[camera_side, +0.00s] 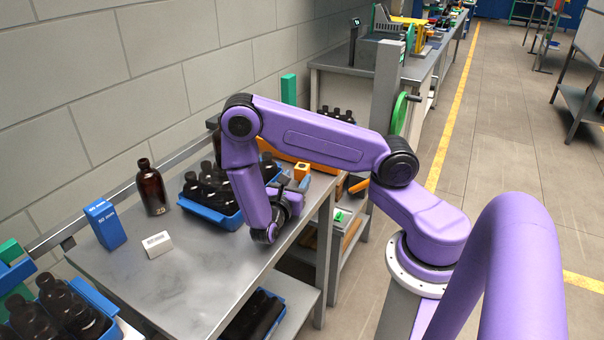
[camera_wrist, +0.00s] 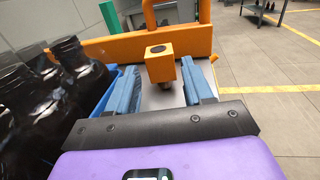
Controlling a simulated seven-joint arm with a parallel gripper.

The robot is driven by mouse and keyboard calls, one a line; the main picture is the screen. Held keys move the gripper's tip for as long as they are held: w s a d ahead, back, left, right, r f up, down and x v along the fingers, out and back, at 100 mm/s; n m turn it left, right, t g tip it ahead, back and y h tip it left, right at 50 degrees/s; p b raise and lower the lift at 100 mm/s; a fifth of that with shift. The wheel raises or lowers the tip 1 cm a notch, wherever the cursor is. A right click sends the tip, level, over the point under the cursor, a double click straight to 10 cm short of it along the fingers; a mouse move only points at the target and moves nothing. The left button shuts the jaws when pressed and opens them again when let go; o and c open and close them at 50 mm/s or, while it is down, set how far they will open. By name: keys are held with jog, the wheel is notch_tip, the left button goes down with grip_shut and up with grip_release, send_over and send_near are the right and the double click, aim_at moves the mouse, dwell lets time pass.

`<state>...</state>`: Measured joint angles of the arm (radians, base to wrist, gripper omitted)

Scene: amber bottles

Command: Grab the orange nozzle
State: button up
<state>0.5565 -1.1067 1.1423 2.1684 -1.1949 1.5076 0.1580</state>
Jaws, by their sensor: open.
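The orange nozzle (camera_wrist: 160,69) is a small orange block with a dark round opening on top. In the wrist view it stands upright between and slightly beyond the blue fingers of my open gripper (camera_wrist: 163,85), with a gap visible on both sides. In the side view the nozzle (camera_side: 302,170) is at the far right part of the metal table (camera_side: 180,275). My gripper (camera_side: 296,185) is low over the table just in front of it, partly hidden by my arm. Nothing is held.
A blue crate of dark bottles (camera_wrist: 55,85) stands close on the left of my gripper. A larger orange frame (camera_wrist: 125,48) is behind the nozzle. A lone amber bottle (camera_side: 151,188), blue box (camera_side: 105,224) and white card (camera_side: 157,244) stand farther left. The table's front is clear.

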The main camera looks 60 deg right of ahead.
aim_at(300, 173)
jog(key=shift+w+d, duration=0.15)
jog(key=shift+d, duration=0.85)
jog(key=shift+w+d, duration=0.2)
jog(key=shift+d, duration=0.75)
jog(key=shift+w+d, duration=0.15)
jog(key=shift+d, duration=0.85)
jog(key=c, duration=0.7)
